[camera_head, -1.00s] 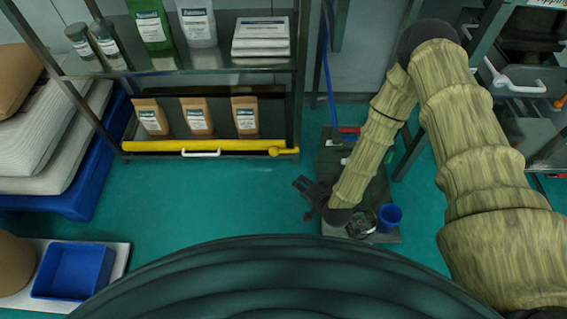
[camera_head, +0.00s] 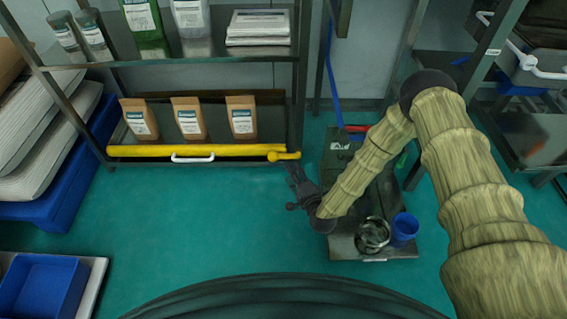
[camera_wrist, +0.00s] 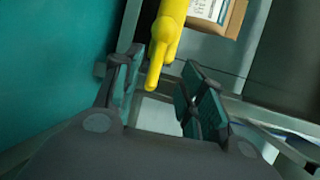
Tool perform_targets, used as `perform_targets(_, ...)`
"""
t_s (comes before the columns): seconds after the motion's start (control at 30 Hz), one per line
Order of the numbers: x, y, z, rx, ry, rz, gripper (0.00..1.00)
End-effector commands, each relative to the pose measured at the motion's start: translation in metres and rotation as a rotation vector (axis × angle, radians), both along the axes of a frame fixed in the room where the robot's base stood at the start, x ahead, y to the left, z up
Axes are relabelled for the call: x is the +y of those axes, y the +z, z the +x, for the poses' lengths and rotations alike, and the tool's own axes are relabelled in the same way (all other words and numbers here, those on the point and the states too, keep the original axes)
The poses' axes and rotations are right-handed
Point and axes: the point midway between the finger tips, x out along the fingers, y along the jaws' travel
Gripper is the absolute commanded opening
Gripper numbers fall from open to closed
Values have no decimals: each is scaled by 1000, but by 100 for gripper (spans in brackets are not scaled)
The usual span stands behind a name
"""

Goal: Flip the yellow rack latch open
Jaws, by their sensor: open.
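The yellow latch (camera_head: 284,156) sits at the right end of a yellow bar (camera_head: 180,151) along the front of the lower rack shelf. In the wrist view the latch (camera_wrist: 164,42) hangs down from the top, its narrow tip between my open fingers. My gripper (camera_head: 296,180) is just below and right of the latch in the head view. In the wrist view my gripper (camera_wrist: 162,92) holds nothing; whether a finger touches the latch cannot be told.
A white handle (camera_head: 192,158) is on the bar. Brown bags (camera_head: 188,119) stand behind it. A blue cup (camera_head: 404,228) and a metal bowl (camera_head: 372,235) are on a low platform at right. Green floor (camera_head: 200,220) is clear before the rack.

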Motion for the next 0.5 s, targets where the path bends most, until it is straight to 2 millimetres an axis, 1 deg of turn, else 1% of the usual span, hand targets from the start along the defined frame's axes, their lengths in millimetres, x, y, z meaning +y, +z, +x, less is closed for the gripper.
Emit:
perform_targets(0.2, 13, -9, 30, -3, 2, -1, 41)
perform_targets(0.5, 30, -17, 71, -2, 0, -1, 41)
